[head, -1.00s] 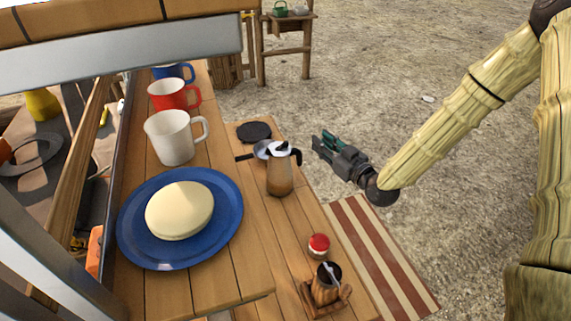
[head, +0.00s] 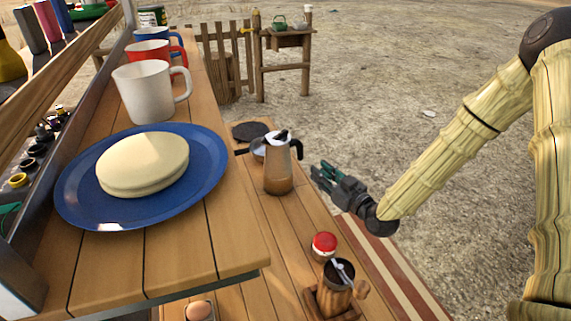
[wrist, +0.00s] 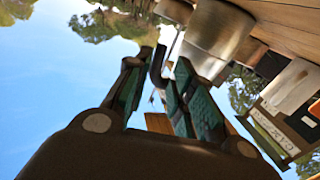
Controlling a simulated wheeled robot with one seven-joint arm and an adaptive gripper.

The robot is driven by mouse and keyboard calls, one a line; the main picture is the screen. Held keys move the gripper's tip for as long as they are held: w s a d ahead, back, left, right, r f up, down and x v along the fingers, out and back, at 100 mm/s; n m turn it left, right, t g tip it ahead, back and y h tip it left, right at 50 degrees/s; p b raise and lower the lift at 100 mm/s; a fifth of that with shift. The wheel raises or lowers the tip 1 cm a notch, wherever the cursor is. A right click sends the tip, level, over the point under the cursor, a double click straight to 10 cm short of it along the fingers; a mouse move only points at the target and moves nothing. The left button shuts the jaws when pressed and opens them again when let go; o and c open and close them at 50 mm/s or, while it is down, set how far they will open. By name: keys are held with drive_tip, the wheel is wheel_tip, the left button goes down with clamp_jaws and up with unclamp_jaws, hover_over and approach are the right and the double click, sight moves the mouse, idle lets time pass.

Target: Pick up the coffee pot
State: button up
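The coffee pot (head: 278,172) stands upright on the lower wooden shelf. It has a tan-brown body, a silvery upper part and a black handle on its right side. My gripper (head: 318,177) is just right of the pot, pointing left at its handle side, with a small gap in the head view. In the wrist view the teal-padded fingers of my gripper (wrist: 160,85) are spread, nothing is clamped. The black handle (wrist: 157,66) shows between or just beyond their tips, with the pot's metal body (wrist: 216,36) above.
The blue plate (head: 207,187) with a pale round food and several mugs stand on the higher shelf at left. A red-lidded jar (head: 324,244) and a wooden grinder (head: 337,285) stand in front of the pot. A dark round disc (head: 250,131) lies behind it. Open ground lies right.

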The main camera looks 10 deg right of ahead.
sight(302, 157)
drive_tip(key=shift+f+p+x, duration=0.1)
drive_tip(key=shift+p+x, duration=0.1)
drive_tip(key=shift+x, duration=1.1)
drive_tip(key=shift+f+p+x, duration=0.15)
drive_tip(key=shift+x, duration=1.15)
drive_tip(key=x, duration=0.1)
drive_tip(key=p+x, duration=0.1)
drive_tip(key=x, duration=0.2)
drive_tip(key=shift+a+r, duration=0.1)
drive_tip(key=shift+r, duration=0.25)
drive_tip(key=shift+w+a+f+p, duration=0.1)
drive_tip(key=shift+w+a+p, duration=0.2)
drive_tip(key=shift+w, duration=0.4)
clamp_jaws()
